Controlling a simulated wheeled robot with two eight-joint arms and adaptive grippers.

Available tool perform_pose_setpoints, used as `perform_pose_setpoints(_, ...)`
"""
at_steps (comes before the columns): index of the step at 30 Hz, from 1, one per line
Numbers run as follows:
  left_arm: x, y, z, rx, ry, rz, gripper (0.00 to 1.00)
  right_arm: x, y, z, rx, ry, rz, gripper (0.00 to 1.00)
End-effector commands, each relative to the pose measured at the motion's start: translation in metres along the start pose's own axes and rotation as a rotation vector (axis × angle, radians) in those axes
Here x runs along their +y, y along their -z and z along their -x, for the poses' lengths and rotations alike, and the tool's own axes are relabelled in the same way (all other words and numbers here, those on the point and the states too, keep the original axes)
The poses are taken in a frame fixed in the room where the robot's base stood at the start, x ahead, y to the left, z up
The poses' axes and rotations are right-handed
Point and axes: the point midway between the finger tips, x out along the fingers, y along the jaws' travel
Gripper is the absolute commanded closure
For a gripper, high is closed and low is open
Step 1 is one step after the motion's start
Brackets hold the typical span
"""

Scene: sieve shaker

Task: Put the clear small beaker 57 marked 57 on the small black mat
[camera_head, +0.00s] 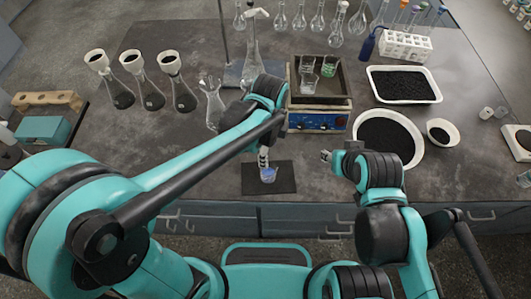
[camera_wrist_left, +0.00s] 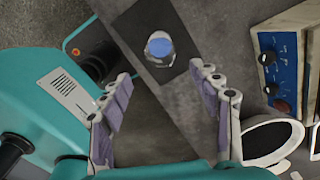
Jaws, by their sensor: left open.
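A small clear beaker with blue contents (camera_head: 268,175) stands on the small black mat (camera_head: 285,181) near the table's front edge. In the left wrist view the beaker (camera_wrist_left: 159,47) sits on the mat (camera_wrist_left: 137,22); its mark cannot be read. My left gripper (camera_head: 263,158) is just above and behind the beaker in the head view. In the left wrist view its fingers (camera_wrist_left: 162,74) are spread, with nothing between them, and the beaker lies beyond the tips. My right gripper (camera_head: 326,155) hangs to the right of the mat, and its jaw gap is unclear.
Behind the mat, a blue-fronted device (camera_head: 318,121) carries clear beakers (camera_head: 308,72). A round white bowl of black grains (camera_head: 414,158) and a white tray (camera_head: 434,73) stand right. Flasks with black contents (camera_head: 148,88) stand at back left. Table left of the mat is clear.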

Motion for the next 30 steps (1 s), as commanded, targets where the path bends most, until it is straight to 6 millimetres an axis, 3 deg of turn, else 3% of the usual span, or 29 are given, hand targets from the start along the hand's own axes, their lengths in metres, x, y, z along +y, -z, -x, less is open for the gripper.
perform_pose_setpoints(6, 0.001, -0.002, 0.005, 0.001, 0.005, 0.015, 0.37, 0.0, 0.0, 0.001, 0.0, 0.0, 0.0, 0.6)
perform_pose_setpoints(10, 0.009, -0.02, 0.017, 0.01, 0.056, 0.174, 0.37, 0.0, 0.0, 0.001, 0.0, 0.0, 0.0, 0.6)
perform_pose_setpoints(15, 0.035, -0.069, 0.045, 0.068, 0.217, 0.676, 0.37, 0.0, 0.0, 0.001, 0.0, 0.0, 0.0, 0.6)
perform_pose_setpoints(21, 0.074, -0.121, 0.065, 0.221, 0.424, 1.318, 0.37, 0.0, 0.0, 0.001, 0.0, 0.0, 0.0, 0.6)
perform_pose_setpoints(25, 0.092, -0.141, 0.069, 0.328, 0.519, 1.609, 0.37, 0.0, 0.001, 0.001, 0.0, 0.0, 0.0, 0.6)
perform_pose_setpoints(30, 0.103, -0.153, 0.07, 0.412, 0.575, 1.79, 0.37, 0.0, 0.001, 0.001, 0.0, 0.0, 0.0, 0.6)
